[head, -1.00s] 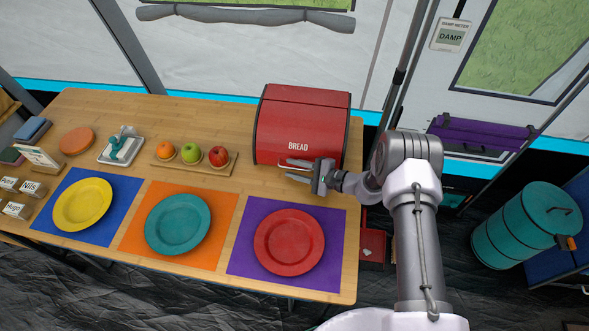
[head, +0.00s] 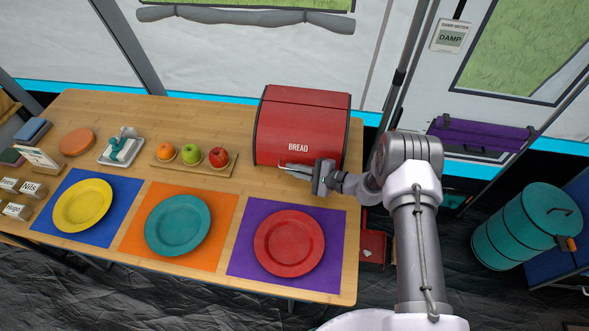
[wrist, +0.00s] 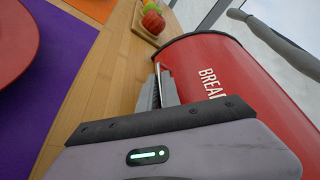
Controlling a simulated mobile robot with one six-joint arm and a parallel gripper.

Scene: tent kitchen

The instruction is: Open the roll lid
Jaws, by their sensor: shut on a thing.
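The red bread box with the word BREAD on its curved front roll lid (head: 290,130) stands at the back right of the table. The lid is down. It also shows close up in the wrist view (wrist: 222,68). A thin pale handle (wrist: 157,68) runs along the lid's lower front edge. My gripper (head: 299,170) is at the lower front of the box, reaching in from the right. Its fingers (wrist: 158,88) are shut on the handle, and they partly hide it.
A wooden board (head: 212,171) with an orange and two apples lies left of the box. A red plate (head: 289,243) on a purple mat (head: 241,263) is in front. Teal and yellow plates sit further left. Bare table lies between box and mats.

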